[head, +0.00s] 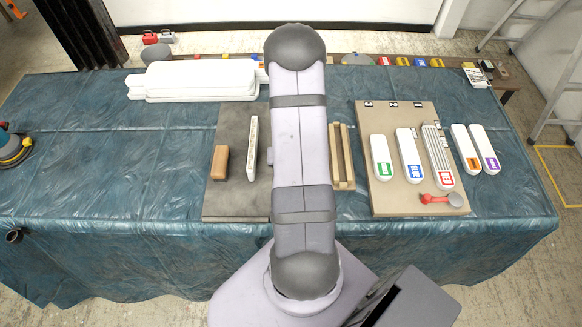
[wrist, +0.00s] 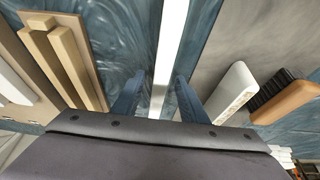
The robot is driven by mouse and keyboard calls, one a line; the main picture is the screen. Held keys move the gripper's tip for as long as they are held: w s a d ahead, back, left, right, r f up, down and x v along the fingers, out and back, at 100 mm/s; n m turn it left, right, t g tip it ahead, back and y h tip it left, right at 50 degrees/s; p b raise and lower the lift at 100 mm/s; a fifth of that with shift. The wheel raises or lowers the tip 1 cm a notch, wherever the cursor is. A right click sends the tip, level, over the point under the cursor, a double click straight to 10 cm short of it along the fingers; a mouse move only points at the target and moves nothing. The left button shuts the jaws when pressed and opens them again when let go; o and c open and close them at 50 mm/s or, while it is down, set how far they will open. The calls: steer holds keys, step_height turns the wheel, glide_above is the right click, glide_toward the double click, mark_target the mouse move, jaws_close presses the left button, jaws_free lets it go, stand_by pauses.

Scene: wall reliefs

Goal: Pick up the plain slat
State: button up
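A plain white slat (wrist: 169,50) runs lengthwise through the middle of the wrist view, on or above the blue sheet. My gripper (wrist: 158,82) is open, with one blue finger on each side of the slat. A gap shows between each finger and the slat. In the head view my arm hides my gripper and this slat. A white slat with a patterned side (head: 252,148) lies on the grey mat to the left of my arm. It also shows right of the fingers in the wrist view (wrist: 231,90).
A brown-backed brush (head: 221,162) lies on the grey mat (head: 235,208). Wooden bars (head: 343,157) lie right of my arm. Beyond them a tan board (head: 388,206) bears labelled white pieces (head: 382,156) and a red-handled tool (head: 441,199). White stacked lengths (head: 200,80) lie back left.

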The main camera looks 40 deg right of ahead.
steer(key=shift+w+d+f, duration=0.1)
steer(key=shift+f, duration=0.35)
jaws_close()
steer(key=shift+r, duration=0.2)
